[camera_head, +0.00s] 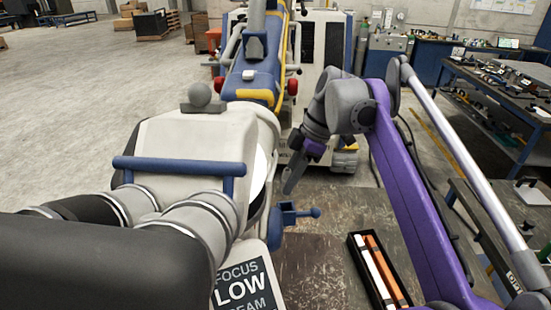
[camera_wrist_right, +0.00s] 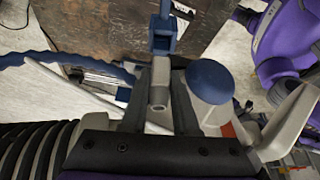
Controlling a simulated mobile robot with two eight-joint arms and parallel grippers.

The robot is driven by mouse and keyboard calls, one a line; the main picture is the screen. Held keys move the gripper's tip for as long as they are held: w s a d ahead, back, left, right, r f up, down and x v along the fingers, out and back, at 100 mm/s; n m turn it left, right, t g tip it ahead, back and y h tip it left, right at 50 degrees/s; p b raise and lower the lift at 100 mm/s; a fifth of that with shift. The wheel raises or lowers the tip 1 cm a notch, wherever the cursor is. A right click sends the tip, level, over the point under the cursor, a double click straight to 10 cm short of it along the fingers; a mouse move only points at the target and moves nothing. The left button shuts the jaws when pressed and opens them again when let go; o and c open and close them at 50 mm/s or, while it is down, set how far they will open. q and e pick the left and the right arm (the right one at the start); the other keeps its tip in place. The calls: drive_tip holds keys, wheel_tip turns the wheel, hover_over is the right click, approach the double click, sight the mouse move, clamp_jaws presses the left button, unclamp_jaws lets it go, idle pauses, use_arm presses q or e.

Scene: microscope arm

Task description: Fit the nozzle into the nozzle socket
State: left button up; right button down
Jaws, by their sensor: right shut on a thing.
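My right gripper (camera_head: 291,183), on the purple arm, points downward beside the microscope head. In the right wrist view its fingers (camera_wrist_right: 158,98) are shut on a short grey cylinder, which I take to be the nozzle (camera_wrist_right: 158,92). In the head view the nozzle cannot be made out. A blue fitting with a square opening, apparently the nozzle socket (camera_wrist_right: 164,42), lies beyond the fingertips in the wrist view. In the head view a blue bracket with a side knob (camera_head: 284,216), probably the same part, sits below the gripper. Nozzle and socket look apart. My left gripper is out of view.
The bulky white microscope head (camera_head: 190,140) with a blue handle bar (camera_head: 180,166) fills the left foreground. A black case (camera_head: 357,259) with orange and white sticks lies on the worn tabletop (camera_head: 320,240). A blue round knob (camera_wrist_right: 211,80) is close to the right finger.

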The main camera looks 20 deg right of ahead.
drive_tip(key=shift+w, duration=0.3)
drive_tip(key=shift+s+r, duration=0.15)
drive_tip(key=shift+s, duration=0.4)
drive_tip(key=shift+w, duration=0.2)
drive_tip(key=shift+f+b, duration=0.35)
drive_tip(key=shift+f, duration=1.4)
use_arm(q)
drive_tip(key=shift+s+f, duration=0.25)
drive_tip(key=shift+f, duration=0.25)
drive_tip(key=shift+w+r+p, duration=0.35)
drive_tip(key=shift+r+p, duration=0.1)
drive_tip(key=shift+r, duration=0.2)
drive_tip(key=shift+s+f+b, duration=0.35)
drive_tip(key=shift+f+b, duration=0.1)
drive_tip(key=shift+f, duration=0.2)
use_arm(e)
drive_tip(key=shift+f, duration=1.1)
drive_tip(key=c, duration=0.6)
unclamp_jaws()
